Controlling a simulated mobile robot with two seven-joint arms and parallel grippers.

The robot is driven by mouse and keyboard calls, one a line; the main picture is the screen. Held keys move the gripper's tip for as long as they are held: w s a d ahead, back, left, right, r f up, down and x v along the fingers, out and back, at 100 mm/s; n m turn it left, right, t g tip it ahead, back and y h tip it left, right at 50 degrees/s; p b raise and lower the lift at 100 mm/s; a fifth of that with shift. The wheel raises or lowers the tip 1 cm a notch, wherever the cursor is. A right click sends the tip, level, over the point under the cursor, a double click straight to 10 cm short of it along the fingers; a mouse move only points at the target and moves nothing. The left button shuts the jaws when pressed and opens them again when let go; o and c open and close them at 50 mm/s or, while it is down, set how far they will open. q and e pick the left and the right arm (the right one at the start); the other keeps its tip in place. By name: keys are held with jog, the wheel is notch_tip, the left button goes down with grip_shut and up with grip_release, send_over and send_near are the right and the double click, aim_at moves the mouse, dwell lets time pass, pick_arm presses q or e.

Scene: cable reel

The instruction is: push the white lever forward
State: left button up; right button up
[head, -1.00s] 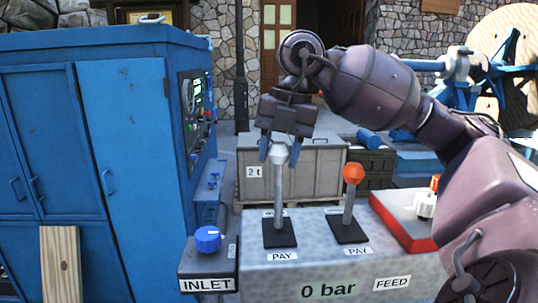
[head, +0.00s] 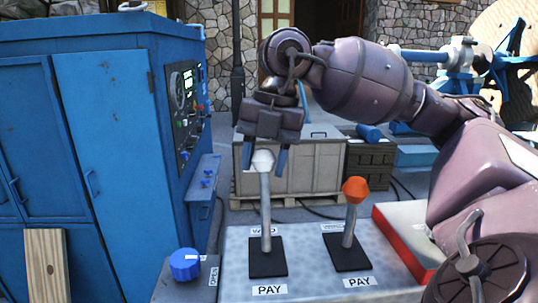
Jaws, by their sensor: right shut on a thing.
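The white lever (head: 265,205) stands on the left of a grey control panel, rising nearly upright from a black slot plate above a PAY label. Its white knob (head: 263,160) sits between the two blue fingers of my right gripper (head: 264,158), which comes down from above and is shut on it. The top of the knob is partly hidden by the gripper. The orange-topped lever (head: 355,190) stands to the right of the white one, apart from the gripper. My left gripper does not show.
A blue cabinet (head: 110,130) with gauges fills the left side. A blue knob (head: 185,264) sits at the panel's left. A red-edged box (head: 400,240) is at its right under my arm. A grey crate (head: 318,165) stands behind; a cable reel (head: 515,50) is at the back right.

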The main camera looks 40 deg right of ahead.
jog(key=shift+w+d+f, duration=0.2)
jog(key=shift+w+d, duration=0.1)
jog(key=shift+w, duration=0.05)
jog(key=o, duration=1.3)
jog(key=shift+s+a, duration=0.1)
jog(key=shift+c, duration=0.2)
jog(key=v, duration=1.1)
jog(key=shift+a+f, duration=0.1)
